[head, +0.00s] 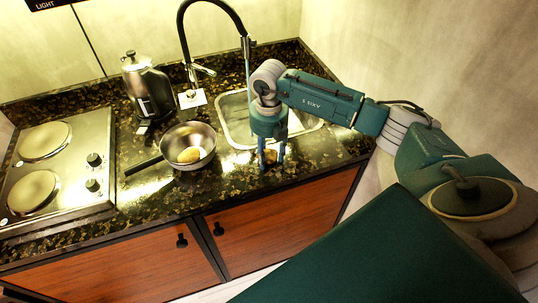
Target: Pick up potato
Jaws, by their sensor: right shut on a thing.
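My right gripper (271,158) points down over the front part of the counter, just in front of the sink. Its blue fingers are shut on a small brown thing, which looks like the potato (270,157). The fingers and the dark speckled counter hide much of it, and I cannot tell whether it still touches the counter. My left gripper is not in view.
A frying pan (203,136) with a yellow lump (188,155) in it stands left of my gripper. The sink (236,129) with its black faucet (181,25) is behind. A kettle (147,89) and a hob (62,165) stand left on the counter (150,205).

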